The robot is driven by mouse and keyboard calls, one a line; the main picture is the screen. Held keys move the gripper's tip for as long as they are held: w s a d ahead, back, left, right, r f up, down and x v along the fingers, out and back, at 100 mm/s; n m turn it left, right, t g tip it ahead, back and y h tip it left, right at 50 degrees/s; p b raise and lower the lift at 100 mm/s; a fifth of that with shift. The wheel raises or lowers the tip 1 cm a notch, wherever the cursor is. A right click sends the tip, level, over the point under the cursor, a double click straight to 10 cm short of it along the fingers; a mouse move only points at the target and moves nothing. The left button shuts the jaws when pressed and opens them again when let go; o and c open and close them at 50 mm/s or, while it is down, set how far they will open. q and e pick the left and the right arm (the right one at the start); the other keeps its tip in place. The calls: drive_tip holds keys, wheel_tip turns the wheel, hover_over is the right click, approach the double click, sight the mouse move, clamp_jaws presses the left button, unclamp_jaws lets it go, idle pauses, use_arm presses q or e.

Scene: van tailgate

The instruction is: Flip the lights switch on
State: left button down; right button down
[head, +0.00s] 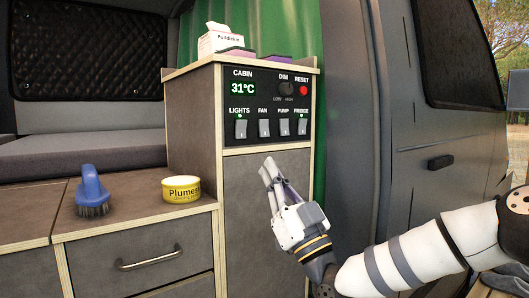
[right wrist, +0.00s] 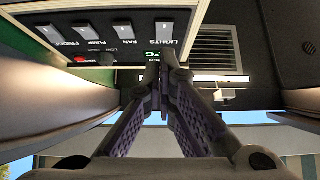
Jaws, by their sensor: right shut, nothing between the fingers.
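The lights switch (head: 240,129) is the leftmost rocker on the black control panel (head: 261,88). A small green lamp glows just above it. The switch also shows in the right wrist view (right wrist: 167,31), near the top. My right gripper (head: 269,168) is shut and empty, below the panel in front of the cabinet door, its fingers pointing up. It is apart from the switch, lower and a little to the right. In the right wrist view the closed fingertips (right wrist: 153,64) show below the switch. My left gripper is not in view.
The fan (head: 263,128), pump (head: 284,127) and fridge (head: 302,126) switches sit close beside it; a green lamp glows above the fridge switch. A dim knob (head: 287,89) and red reset button (head: 303,91) are above. A blue brush (head: 91,190) and yellow tin (head: 182,189) stand on the left counter.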

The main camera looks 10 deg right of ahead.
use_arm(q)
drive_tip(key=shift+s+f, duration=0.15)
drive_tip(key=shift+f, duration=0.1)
use_arm(e)
drive_tip(key=v, duration=0.4)
drive_tip(key=shift+w+f, duration=0.15)
drive_tip(key=shift+f, duration=0.15)
